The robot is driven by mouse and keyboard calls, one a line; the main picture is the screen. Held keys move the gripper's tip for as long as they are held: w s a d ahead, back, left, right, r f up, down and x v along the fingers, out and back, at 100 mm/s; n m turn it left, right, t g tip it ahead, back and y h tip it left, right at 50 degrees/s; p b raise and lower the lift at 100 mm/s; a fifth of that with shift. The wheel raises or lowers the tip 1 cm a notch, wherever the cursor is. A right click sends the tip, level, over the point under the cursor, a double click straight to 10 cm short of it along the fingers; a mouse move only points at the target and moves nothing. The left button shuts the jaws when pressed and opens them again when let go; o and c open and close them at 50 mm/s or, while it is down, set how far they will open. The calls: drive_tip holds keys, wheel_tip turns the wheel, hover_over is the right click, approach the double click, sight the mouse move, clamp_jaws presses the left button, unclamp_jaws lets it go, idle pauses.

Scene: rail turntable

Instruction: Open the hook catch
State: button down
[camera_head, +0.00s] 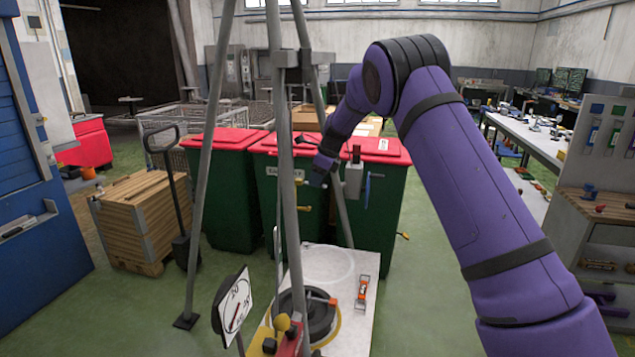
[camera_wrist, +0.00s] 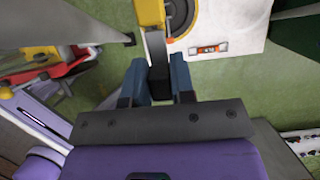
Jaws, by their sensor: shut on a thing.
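My gripper (camera_head: 318,178) is beside the grey tripod, in front of the green bins. In the wrist view my gripper (camera_wrist: 159,72) points down, its two blue-grey fingers shut on the dark end of a grey bar (camera_wrist: 156,46). The bar has a yellow part (camera_wrist: 150,12) at its far end. I take this bar for part of the hook catch, but its hook and seat cannot be made out. A grey box (camera_head: 353,181) with a blue lever (camera_head: 368,186) shows just right of my gripper.
Tripod legs (camera_head: 210,160) stand close on the left. A dial sign (camera_head: 234,303) stands in front. Green bins with red lids (camera_head: 225,195) stand behind.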

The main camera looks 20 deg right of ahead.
sight(324, 186)
drive_tip(key=shift+a+r+g+h, duration=0.1)
drive_tip(key=shift+r+g+h, duration=0.15)
drive_tip(key=shift+h, duration=0.25)
idle(0.3)
drive_tip(key=c, duration=1)
unclamp_jaws()
drive_tip(key=shift+o, duration=0.2)
drive_tip(key=v, duration=1)
drive_tip(key=shift+r, duration=0.45)
drive_tip(key=shift+w, duration=0.15)
